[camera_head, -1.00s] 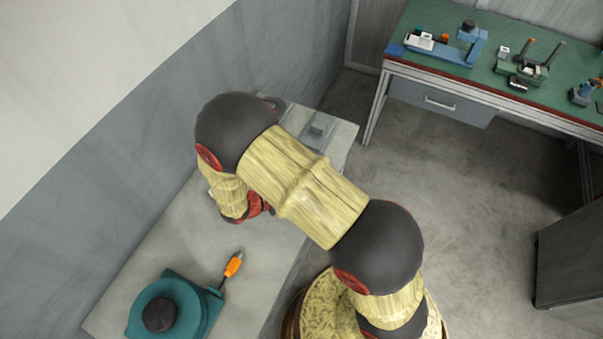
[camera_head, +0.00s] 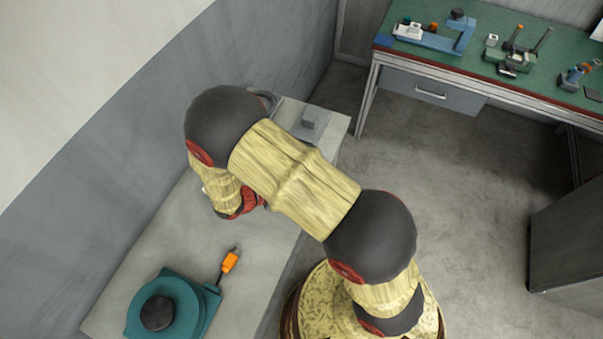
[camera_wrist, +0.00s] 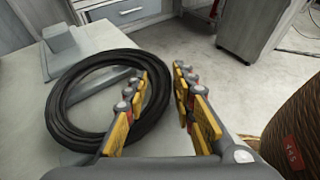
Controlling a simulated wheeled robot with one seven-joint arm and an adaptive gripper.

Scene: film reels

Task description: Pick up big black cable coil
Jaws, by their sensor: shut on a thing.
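The big black cable coil (camera_wrist: 70,128) shows in the wrist view as a thick ring of several turns, lying about flat on or just above the grey bench top; I cannot tell which. My gripper (camera_wrist: 160,92) has its yellow-padded fingers around the coil's right side. The left finger is inside the ring and the right finger is outside it. It is shut on that part of the ring, though a gap shows by the right finger. In the head view my arm hides the gripper and most or all of the coil.
The grey bench (camera_head: 190,235) stands along the wall. A grey block (camera_head: 314,119) is at its far end, also in the wrist view (camera_wrist: 60,42). A teal round device (camera_head: 188,292) and an orange-handled tool (camera_head: 230,262) are at the near end. A green-topped workbench (camera_head: 480,62) stands across open floor.

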